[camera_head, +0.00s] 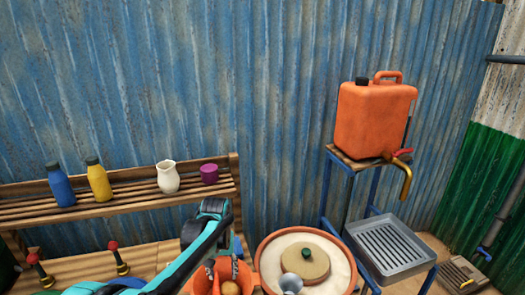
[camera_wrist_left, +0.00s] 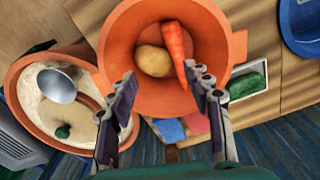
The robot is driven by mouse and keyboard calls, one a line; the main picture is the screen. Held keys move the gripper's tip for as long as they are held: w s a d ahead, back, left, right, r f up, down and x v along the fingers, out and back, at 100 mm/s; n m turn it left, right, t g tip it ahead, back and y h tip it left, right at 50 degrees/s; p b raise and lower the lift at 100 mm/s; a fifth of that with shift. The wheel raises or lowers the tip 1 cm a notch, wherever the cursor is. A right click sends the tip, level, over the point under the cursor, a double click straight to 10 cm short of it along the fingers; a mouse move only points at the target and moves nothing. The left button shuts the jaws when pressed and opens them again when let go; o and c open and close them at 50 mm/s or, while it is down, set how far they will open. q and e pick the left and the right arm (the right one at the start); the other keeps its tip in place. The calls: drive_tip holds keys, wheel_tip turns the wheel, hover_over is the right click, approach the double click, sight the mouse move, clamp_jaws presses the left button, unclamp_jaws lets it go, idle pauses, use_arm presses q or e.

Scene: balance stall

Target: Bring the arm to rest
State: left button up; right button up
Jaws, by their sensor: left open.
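My left gripper (camera_wrist_left: 162,82) is open, its two fingers spread over an orange bowl (camera_wrist_left: 122,32) with a side handle. Nothing is between the fingertips. A potato (camera_wrist_left: 152,60) and a carrot (camera_wrist_left: 175,42) lie in the bowl. In the head view my left arm comes in from the lower left, and the gripper (camera_head: 224,262) is partly hidden at the bowl (camera_head: 199,284). The potato (camera_head: 231,288) shows there at the bottom edge. My right gripper is not in view.
A clay tub (camera_head: 262,253) with white contents, a round lid and a metal scoop (camera_head: 291,283) stands close on the right. Beyond are a metal tray (camera_head: 392,262) and an orange jerrycan (camera_head: 374,120) with a tap. A slatted shelf (camera_head: 110,198) with bottles stands at left.

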use_arm(q)
drive_tip(key=s+a+r+t, duration=0.4)
drive_tip(key=s+r, duration=0.5)
drive_tip(key=s, duration=0.3)
drive_tip(key=s+a+f+t, duration=0.1)
drive_tip(key=s+f+t, duration=0.2)
drive_tip(key=s, duration=0.7)
drive_tip(key=shift+a+f+m, duration=0.2)
drive_tip(key=shift+f+m, duration=0.05)
drive_tip(key=shift+m, duration=0.05)
idle(0.8)
